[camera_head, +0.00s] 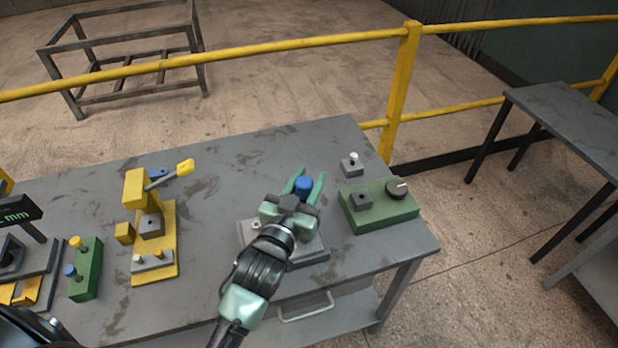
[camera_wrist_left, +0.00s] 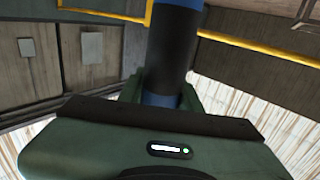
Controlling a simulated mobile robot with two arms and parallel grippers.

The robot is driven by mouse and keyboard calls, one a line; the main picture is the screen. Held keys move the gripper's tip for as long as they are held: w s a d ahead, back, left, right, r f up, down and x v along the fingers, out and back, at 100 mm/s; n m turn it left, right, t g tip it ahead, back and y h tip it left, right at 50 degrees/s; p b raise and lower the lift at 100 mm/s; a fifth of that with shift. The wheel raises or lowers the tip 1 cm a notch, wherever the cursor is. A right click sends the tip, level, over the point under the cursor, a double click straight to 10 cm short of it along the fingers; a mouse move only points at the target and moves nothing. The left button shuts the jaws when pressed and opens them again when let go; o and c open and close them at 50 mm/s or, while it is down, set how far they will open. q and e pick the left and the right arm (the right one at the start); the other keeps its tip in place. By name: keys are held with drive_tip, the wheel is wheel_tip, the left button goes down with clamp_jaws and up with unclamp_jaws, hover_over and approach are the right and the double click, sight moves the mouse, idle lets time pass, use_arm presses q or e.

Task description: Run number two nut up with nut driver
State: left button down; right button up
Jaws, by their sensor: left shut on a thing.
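My left gripper (camera_head: 304,186) is over a grey plate (camera_head: 312,256) on the workbench. Its green fingers are shut on a blue-topped tool, which I take to be the nut driver (camera_head: 304,184). In the left wrist view the driver (camera_wrist_left: 174,50) stands between the fingers, with a dark grey band around its middle and blue above and below. The gripper and wrist hide most of the plate, so the nuts and the driver's lower end cannot be seen. My right gripper is not in view.
A yellow lever press (camera_head: 168,243) and a green block with coloured knobs (camera_head: 86,268) stand left. The bench's back middle is clear.

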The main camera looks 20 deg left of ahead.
use_arm(q)
drive_tip(key=shift+r, duration=0.15)
drive_tip(key=c, duration=2)
unclamp_jaws()
clamp_jaws()
drive_tip(key=shift+f+b, duration=0.3)
drive_tip(key=shift+f, duration=0.3)
drive_tip(key=shift+f+b, duration=0.4)
drive_tip(key=shift+f, duration=0.55)
drive_tip(key=shift+r, duration=0.1)
